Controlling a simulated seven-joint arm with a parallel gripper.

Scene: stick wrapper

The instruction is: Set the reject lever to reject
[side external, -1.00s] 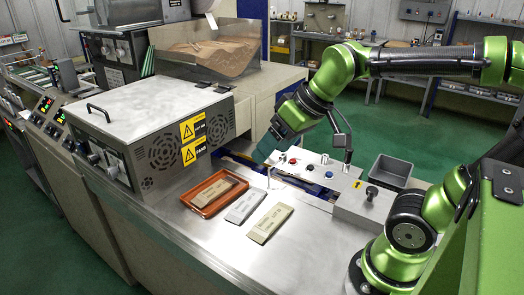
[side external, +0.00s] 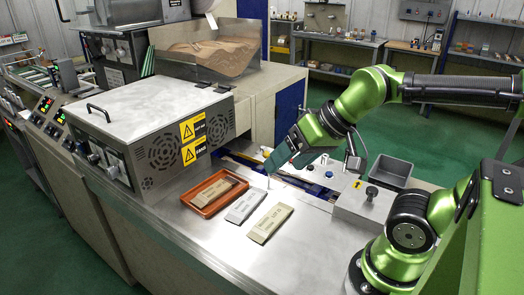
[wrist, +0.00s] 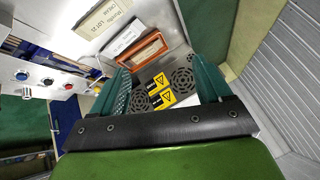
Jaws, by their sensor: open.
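A thin pale lever (side external: 268,182) stands at the left end of the metal control panel (side external: 308,179), in the side view. I take it to be the reject lever; its setting is too small to read. My gripper (side external: 270,167) is just above and beside this lever, tilted down to the left, and I cannot tell whether they touch. In the wrist view the two teal fingers of my gripper (wrist: 160,70) are apart with nothing between them.
An orange tray (side external: 200,209) holds a wrapped bar, with a grey packet (side external: 246,206) and a tan packet (side external: 270,223) beside it. A steel box with vents (side external: 163,155) stands at left. A grey bin (side external: 391,171) and a black knob (side external: 371,192) are at right.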

